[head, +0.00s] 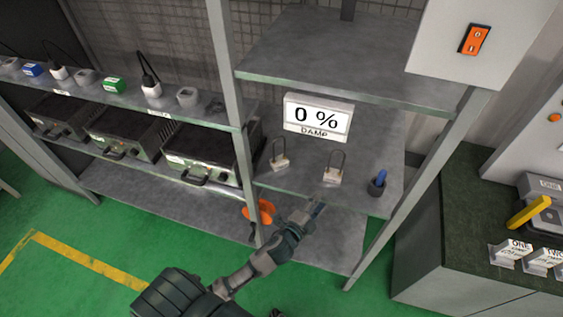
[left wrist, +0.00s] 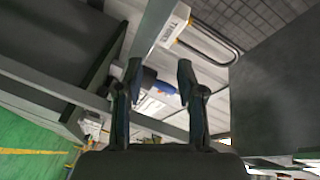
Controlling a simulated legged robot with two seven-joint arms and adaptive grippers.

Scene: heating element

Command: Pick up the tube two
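Two white blocks with dark U-shaped loops stand on the middle shelf in the head view, a left one (head: 280,162) and a right one (head: 335,174). Their small labels are unreadable, so I cannot tell which is tube two. My left gripper (head: 314,208) is at the shelf's front edge, just below the right block. In the left wrist view, my left gripper (left wrist: 160,70) is open, its fingers apart with nothing clearly held. A loop on a pale block (left wrist: 176,26) shows beyond the fingertips.
Grey shelf posts (head: 240,150) flank this bay. The counter (head: 440,225) at right holds white labelled stands (head: 510,252) and a yellow bar (head: 528,212).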

